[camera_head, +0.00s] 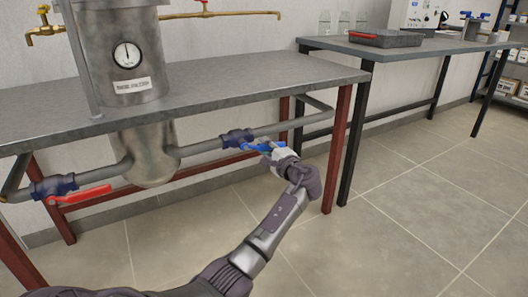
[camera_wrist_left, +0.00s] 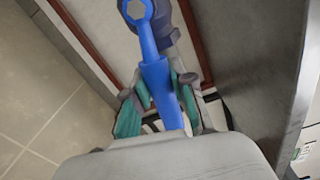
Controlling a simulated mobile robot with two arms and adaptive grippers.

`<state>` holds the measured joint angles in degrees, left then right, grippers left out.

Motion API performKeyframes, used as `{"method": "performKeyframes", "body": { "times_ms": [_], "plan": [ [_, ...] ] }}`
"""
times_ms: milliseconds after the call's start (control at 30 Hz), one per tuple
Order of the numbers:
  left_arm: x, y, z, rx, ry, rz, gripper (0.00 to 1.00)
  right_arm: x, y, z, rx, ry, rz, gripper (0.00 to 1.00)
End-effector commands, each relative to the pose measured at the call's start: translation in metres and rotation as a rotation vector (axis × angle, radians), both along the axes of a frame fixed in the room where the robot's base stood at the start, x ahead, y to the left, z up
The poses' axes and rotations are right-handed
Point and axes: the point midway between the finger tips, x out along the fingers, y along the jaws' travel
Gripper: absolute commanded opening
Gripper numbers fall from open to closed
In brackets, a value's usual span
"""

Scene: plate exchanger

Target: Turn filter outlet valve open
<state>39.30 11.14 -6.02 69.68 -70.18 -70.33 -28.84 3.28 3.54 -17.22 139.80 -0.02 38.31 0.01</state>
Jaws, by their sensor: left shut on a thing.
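A valve with a dark blue body (camera_head: 237,137) sits on the grey pipe to the right of the metal filter vessel (camera_head: 145,155), below the table top. Its blue lever handle (camera_head: 254,147) points right and slightly out from the pipe. My left gripper (camera_head: 279,154) is shut on the outer part of this handle. In the left wrist view the handle (camera_wrist_left: 155,70) runs between the two teal-padded fingers (camera_wrist_left: 160,98), with the hex nut at its pivot end at the top. My right gripper is not in view.
A second valve, with a red handle (camera_head: 80,195), sits on the pipe left of the vessel. The grey table top (camera_head: 230,82) overhangs the pipes. A dark red table leg (camera_head: 338,150) stands right of my gripper. The tiled floor (camera_head: 390,220) in front is clear.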

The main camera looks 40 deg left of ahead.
Motion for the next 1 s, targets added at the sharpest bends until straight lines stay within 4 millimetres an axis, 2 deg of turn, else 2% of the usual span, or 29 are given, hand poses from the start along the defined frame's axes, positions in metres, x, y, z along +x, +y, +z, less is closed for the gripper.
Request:
{"method": "performKeyframes", "body": {
  "times_ms": [400,900,933,1000],
  "plan": [
    [0.0010,-0.0007,0.0108,-0.067,-0.158,-0.001,0.00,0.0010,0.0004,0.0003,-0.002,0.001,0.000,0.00],
    [0.0007,-0.0005,0.0117,-0.073,-0.172,0.000,0.00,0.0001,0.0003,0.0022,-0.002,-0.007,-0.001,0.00],
    [0.0007,-0.0005,0.0117,-0.073,-0.172,0.000,0.28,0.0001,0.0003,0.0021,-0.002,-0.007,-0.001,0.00],
    [0.0007,-0.0004,0.0116,-0.072,-0.171,0.000,0.39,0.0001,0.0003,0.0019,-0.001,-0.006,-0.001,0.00]
  ]
}}
